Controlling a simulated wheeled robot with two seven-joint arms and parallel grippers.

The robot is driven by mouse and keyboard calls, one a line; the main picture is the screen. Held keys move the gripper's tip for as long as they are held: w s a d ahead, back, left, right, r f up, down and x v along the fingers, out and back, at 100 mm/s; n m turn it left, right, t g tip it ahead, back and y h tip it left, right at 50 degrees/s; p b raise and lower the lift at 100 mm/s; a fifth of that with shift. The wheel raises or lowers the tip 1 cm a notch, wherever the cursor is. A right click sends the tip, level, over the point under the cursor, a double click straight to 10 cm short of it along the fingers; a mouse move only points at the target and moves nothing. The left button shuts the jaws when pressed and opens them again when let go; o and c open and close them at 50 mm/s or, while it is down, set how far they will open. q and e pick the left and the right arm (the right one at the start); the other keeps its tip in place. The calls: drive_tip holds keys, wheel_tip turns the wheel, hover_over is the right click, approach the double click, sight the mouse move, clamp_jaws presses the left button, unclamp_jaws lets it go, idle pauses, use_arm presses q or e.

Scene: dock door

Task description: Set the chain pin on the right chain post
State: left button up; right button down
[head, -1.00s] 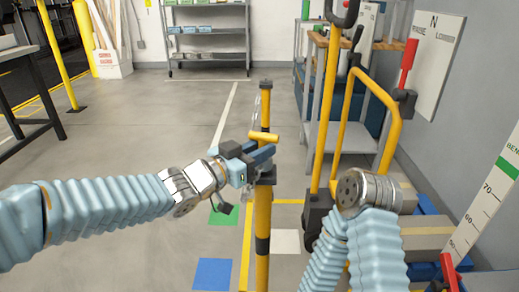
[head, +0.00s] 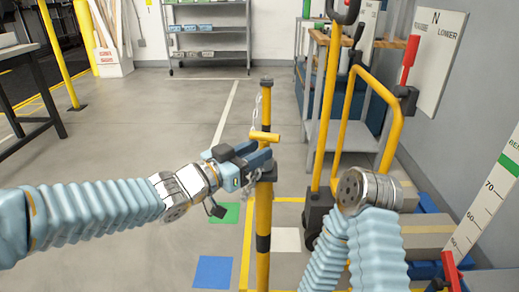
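The right chain post (head: 263,215) is a yellow upright with black bands and a dark collar. The chain pin (head: 264,136) shows as a yellow crossbar at the post, above the collar; its lower part is hidden by my gripper. A thin silver chain (head: 257,106) hangs beside the post. My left gripper (head: 262,164) is at the post just below the crossbar, with its fingers seeming apart around the pin's place. Whether the pin is seated is hidden. My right arm comes in at lower right; its gripper does not show.
A yellow-framed cart (head: 396,130) stands right of the post, near a grey wall with a red lever (head: 408,62). A grey shelf (head: 208,50) stands at the back. Blue (head: 212,273) and green (head: 226,213) floor squares lie left of the post.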

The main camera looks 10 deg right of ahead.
use_arm(q)
drive_tip(key=p+v, duration=0.1)
drive_tip(key=v, duration=0.8)
drive_tip(key=shift+p, duration=0.35)
